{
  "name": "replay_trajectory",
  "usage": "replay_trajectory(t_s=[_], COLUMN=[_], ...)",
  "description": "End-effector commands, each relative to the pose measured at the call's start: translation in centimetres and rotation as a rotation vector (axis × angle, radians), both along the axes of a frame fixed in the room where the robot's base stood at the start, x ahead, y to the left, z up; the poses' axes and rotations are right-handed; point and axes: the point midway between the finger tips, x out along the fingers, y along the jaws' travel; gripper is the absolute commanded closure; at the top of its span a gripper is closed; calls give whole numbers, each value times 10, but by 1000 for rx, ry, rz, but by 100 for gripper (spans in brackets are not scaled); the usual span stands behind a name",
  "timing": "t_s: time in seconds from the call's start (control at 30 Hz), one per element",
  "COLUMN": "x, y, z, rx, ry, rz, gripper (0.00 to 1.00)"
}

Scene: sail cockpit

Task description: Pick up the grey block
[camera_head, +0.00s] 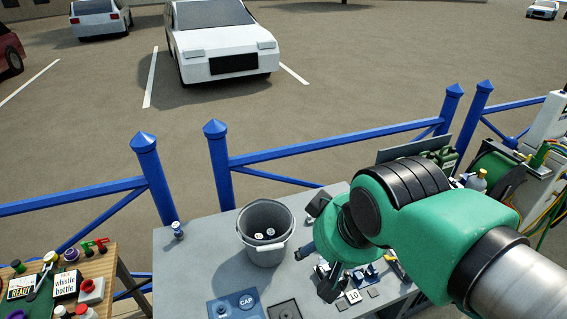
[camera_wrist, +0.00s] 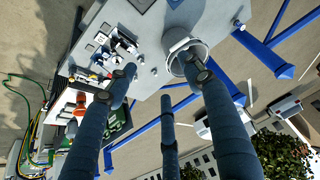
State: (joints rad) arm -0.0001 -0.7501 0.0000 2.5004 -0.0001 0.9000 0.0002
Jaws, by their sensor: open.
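My gripper (camera_head: 313,250) is open above the grey table (camera_head: 190,265), to the right of the grey bucket. Its three blue-grey fingers are spread with nothing between them in the wrist view (camera_wrist: 162,85). I cannot single out the grey block with certainty. Small dark grey flat pieces (camera_head: 373,292) lie on the table below and right of my gripper, beside a white piece marked 10 (camera_head: 353,296). My arm and gripper hide part of the table there. In the wrist view a cluster of small pieces (camera_wrist: 122,45) lies near the left fingertip.
The bucket (camera_head: 265,250) holds small white round things. A blue CAP tray (camera_head: 236,305) and a dark square plate (camera_head: 285,310) lie at the front. A small bottle (camera_head: 177,231) stands at the left. Blue railing (camera_head: 290,150) runs behind. A cluttered wooden table (camera_head: 105,290) stands left.

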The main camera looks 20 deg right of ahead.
Motion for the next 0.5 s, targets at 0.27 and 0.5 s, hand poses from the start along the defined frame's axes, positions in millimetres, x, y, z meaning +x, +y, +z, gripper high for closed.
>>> replay_trajectory(t_s=[0.27, 0.5], x=[0, 7], y=[0, -2], z=[0, 2], rx=[0, -2], ry=[0, 7], rz=[0, -2], gripper=[64, 64])
